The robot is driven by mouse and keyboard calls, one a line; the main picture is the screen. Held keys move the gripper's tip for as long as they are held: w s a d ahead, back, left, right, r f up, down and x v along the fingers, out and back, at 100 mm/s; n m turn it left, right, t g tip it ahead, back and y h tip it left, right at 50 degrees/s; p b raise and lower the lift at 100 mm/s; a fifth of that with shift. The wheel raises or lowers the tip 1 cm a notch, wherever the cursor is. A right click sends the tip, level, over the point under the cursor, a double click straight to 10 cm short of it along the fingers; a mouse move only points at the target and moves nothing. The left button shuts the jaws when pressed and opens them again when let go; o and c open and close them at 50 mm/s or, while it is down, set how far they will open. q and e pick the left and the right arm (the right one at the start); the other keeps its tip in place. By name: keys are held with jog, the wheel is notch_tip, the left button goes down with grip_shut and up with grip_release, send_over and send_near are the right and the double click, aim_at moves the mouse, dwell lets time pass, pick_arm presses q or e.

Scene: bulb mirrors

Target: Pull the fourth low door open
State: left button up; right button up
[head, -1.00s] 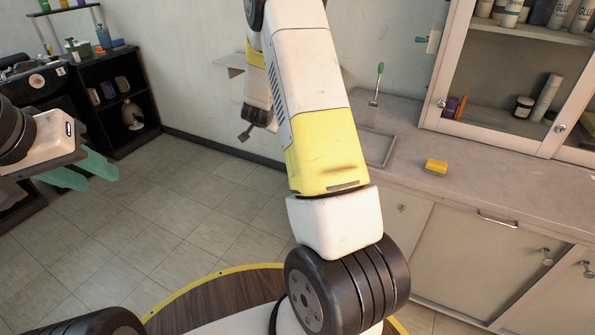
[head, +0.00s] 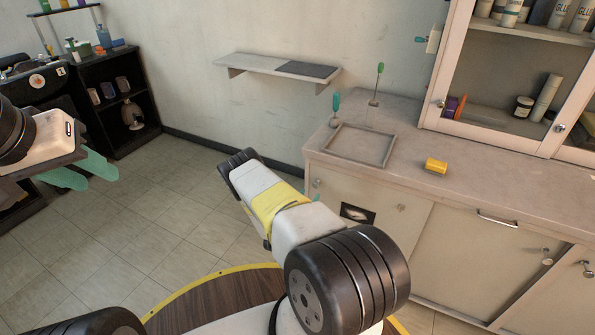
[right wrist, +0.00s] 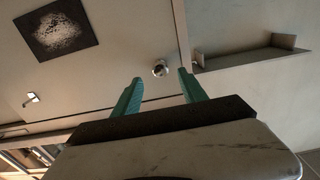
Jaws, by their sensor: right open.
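The low cabinet doors run along the counter front in the head view. The leftmost door (head: 375,195) has a dark speckled picture (head: 357,213) and a round knob (head: 316,183) near its left edge; it looks shut. In the right wrist view, the picture (right wrist: 60,28) and knob (right wrist: 160,69) show again. My right gripper (right wrist: 160,92) is open, its teal fingers either side of the knob in the picture; contact is not visible. My left gripper (head: 85,172) is at far left, teal fingers apart, empty.
A wall shelf (head: 275,66) is behind the counter (head: 420,150), which holds a tray (head: 360,145), green-handled tools and a yellow block (head: 436,166). More low doors lie right, with a bar handle (head: 498,217) and knobs. Open tiled floor lies left.

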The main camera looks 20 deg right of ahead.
aim_at(315, 186)
jog(key=x, duration=0.7)
jog(key=shift+w, duration=0.1)
jog(key=shift+c, duration=0.4)
grip_shut()
dwell(0.9)
